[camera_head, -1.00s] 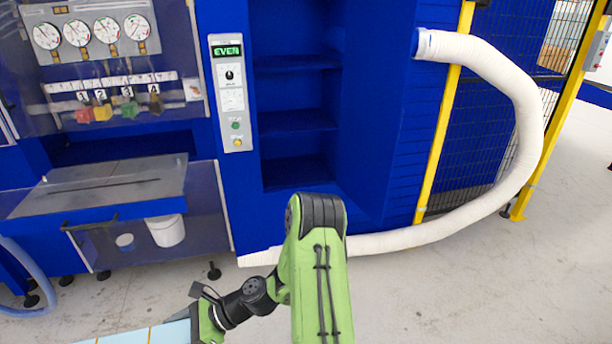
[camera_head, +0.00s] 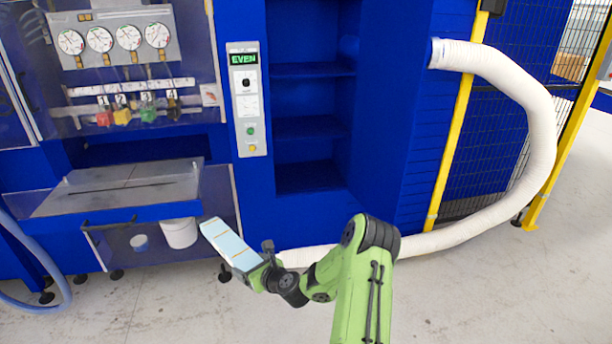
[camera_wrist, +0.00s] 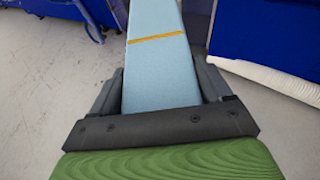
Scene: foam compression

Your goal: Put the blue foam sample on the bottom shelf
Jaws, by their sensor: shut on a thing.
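The light blue foam sample (camera_head: 229,241) is a long flat block with thin orange lines across it. My gripper (camera_head: 262,266) is shut on its near end and holds it in the air, left of and lower than the shelves. In the wrist view the foam (camera_wrist: 160,70) runs away from between the two grey fingers (camera_wrist: 163,88), and its far end is cut off by the frame. The bottom shelf (camera_head: 309,178) is the lowest level of the open blue shelf unit; it appears empty.
A control panel reading EVEN (camera_head: 247,100) is left of the shelves. A grey-topped bench (camera_head: 130,185) with a white bucket (camera_head: 179,233) below stands further left. A white hose (camera_head: 541,120) curves down at right and crosses the floor behind my arm.

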